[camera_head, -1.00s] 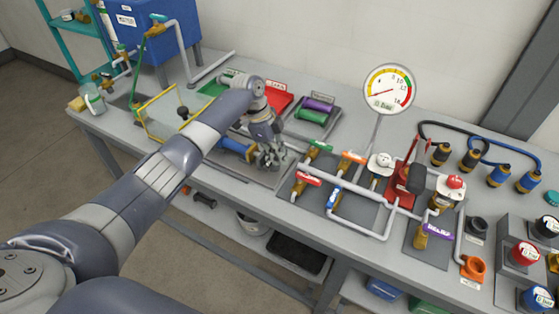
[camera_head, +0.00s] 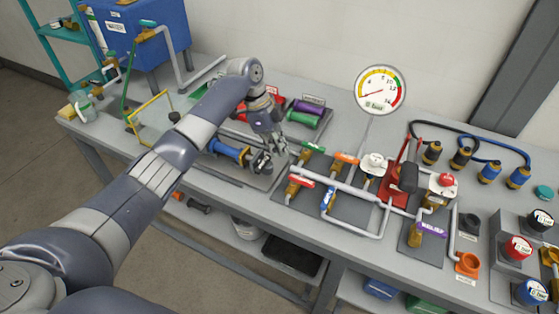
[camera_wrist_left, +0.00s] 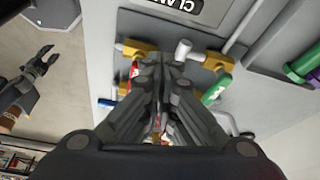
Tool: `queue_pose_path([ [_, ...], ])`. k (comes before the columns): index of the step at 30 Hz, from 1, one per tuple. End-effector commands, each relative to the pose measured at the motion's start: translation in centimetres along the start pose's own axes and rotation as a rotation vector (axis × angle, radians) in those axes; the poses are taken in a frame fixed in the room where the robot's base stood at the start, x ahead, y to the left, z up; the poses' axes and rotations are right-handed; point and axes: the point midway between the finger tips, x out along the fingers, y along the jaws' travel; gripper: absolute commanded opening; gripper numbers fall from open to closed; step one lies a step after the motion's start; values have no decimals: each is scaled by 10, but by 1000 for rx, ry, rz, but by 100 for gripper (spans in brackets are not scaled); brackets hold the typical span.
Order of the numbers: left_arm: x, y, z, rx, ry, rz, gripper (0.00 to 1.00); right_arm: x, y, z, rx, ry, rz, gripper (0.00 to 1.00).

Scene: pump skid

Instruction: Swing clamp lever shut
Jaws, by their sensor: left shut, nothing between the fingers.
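A blue cylinder (camera_head: 228,149) lies on a grey plate in the head view, with a dark round clamp-like part (camera_head: 262,162) at its right end. I cannot make out the lever or how far it is swung. My left gripper (camera_head: 280,147) is just above and right of that dark part; I cannot tell whether it touches. In the left wrist view the left gripper's fingers (camera_wrist_left: 162,125) are together with nothing between them. A label plate reading "CLA" (camera_wrist_left: 180,5) is cut off at the top. My right gripper (camera_wrist_left: 42,62) shows at the left there, fingers apart and empty.
A pipe manifold with red (camera_head: 301,180), green and orange (camera_head: 346,158) handles stands close right of my left gripper. A gauge (camera_head: 380,90) rises behind it. A tray with purple and green cylinders (camera_head: 302,118) lies behind. A yellow frame (camera_head: 148,108) stands left of the blue cylinder.

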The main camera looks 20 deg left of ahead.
Motion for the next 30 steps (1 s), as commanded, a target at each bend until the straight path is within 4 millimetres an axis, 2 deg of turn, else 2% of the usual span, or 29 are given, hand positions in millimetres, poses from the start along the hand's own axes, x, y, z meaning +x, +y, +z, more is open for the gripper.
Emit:
queue_pose_path([
  [3, -21, -3, 1, 1, -1, -5, 0, 9, 0, 1, 0, -1, 0, 40],
  [9, -41, -4, 0, 1, 1, -2, 0, 13, 0, 1, 0, 0, 0, 40],
  [30, -44, -3, 0, 0, 0, 0, 0, 13, 1, -4, 0, 5, 1, 40],
])
